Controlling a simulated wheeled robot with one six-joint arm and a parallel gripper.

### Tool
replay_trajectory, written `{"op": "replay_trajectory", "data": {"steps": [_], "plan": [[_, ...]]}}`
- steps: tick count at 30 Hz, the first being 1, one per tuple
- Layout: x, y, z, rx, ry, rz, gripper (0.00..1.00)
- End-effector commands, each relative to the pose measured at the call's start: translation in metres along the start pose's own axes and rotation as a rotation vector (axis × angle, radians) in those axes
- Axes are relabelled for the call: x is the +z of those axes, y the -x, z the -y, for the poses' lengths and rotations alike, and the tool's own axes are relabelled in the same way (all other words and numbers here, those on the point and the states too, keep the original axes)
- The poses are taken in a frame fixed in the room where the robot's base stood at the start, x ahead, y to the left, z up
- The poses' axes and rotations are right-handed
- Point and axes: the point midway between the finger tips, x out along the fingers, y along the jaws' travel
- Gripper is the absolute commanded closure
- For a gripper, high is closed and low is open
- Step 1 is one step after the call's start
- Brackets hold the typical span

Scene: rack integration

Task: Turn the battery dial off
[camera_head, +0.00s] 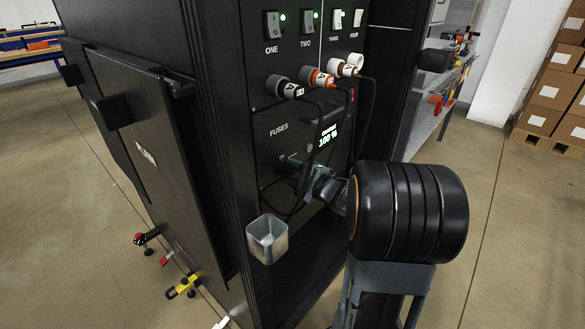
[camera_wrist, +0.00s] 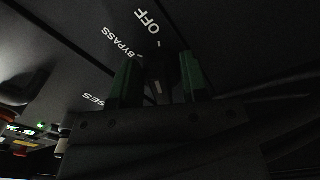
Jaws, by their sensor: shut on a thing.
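The battery dial (camera_wrist: 158,88) is a dark knob on the black rack panel, mostly hidden by my gripper in the wrist view. A short white mark shows on it. The white labels OFF (camera_wrist: 147,20) and BYPASS (camera_wrist: 121,43) are printed on the panel close by. My gripper (camera_wrist: 160,78) has its green-padded fingers on both sides of the dial and is shut on it. In the head view, my gripper (camera_head: 304,172) is at the panel below the FUSES label, and the dial there is hidden. I cannot tell which setting the dial points to.
Above are several switches (camera_head: 272,24) with green lights and plugged connectors (camera_head: 290,89). Cables hang beside my gripper. A display (camera_head: 328,138) reads 100 %. A small metal cup (camera_head: 268,238) is below left. A dark panel (camera_head: 150,140) stands against the rack's left side.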

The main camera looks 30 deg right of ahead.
Motion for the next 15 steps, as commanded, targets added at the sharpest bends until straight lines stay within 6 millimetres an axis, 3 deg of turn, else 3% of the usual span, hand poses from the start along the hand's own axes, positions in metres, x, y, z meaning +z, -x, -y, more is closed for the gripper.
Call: {"op": "replay_trajectory", "data": {"steps": [15], "plan": [[0.0003,0.0003,0.0023,-0.002,-0.106,0.001,0.83]]}}
